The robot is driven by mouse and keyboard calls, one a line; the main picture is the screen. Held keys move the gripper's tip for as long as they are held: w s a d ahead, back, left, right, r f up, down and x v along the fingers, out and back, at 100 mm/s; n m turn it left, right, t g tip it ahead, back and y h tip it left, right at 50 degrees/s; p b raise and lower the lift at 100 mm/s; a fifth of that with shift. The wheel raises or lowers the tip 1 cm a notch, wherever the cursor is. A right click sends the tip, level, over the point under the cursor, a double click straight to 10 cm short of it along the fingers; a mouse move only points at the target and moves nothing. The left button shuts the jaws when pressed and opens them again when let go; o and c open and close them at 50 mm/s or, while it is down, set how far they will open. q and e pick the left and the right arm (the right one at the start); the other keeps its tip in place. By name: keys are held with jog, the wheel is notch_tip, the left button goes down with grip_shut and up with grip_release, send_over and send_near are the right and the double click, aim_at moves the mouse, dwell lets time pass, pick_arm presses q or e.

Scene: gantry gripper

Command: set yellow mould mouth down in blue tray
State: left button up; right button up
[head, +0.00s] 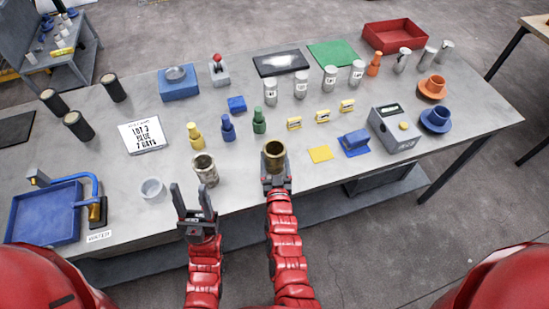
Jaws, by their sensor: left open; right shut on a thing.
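A brass-yellow hollow cylinder (274,149), apparently the yellow mould, is in my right gripper (275,176) at the table's front middle. Its round mouth faces up and its inside looks dark; its lower part is hidden by the jaws. The blue tray (40,218) lies at the table's left front corner, far left of both grippers. It looks empty, with a blue tap pipe arching over its right side. My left gripper (190,194) is open and empty, fingers up, at the front edge just before a metal cup (204,163).

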jog(key=shift+c, duration=0.7)
